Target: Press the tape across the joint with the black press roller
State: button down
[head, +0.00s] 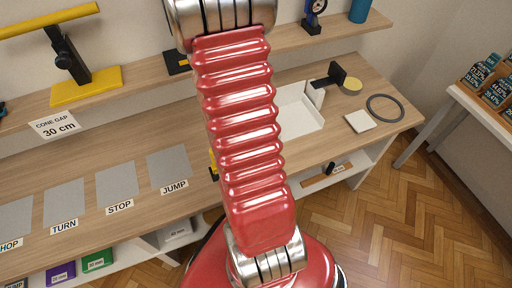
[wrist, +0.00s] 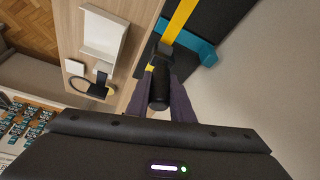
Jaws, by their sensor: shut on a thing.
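In the wrist view my gripper (wrist: 172,95) has dark fingers shut around a black cylindrical handle (wrist: 159,88), seen nearly end-on. It appears to be the black press roller; its far end meets a black block, and no roller wheel can be made out. Beyond it a yellow strip (wrist: 180,20) crosses a teal strip (wrist: 192,42) beside a black surface. I cannot tell whether the yellow strip is the tape, or whether the tool touches it. In the head view my red arm hides the gripper; only a bit of yellow and black (head: 213,164) shows at its left edge.
A white tray (head: 297,118), a black bracket (head: 337,75), a yellow disc (head: 351,86), a white square (head: 359,121) and a dark ring (head: 400,108) occupy the bench's right end. Grey mats (head: 116,179) lie left. A shelf (head: 140,70) runs behind, bearing a yellow-and-black stand (head: 85,85).

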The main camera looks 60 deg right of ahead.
jog(key=shift+s+d, duration=0.55)
jog(key=shift+d, duration=0.25)
jog(key=shift+s+d, duration=0.5)
jog(key=shift+d, duration=0.25)
jog(key=shift+s+d, duration=0.1)
jog(key=s+d, duration=0.2)
jog(key=shift+d, duration=0.35)
notch_tip(320, 180, up, 7)
dwell(0.6)
dwell(0.5)
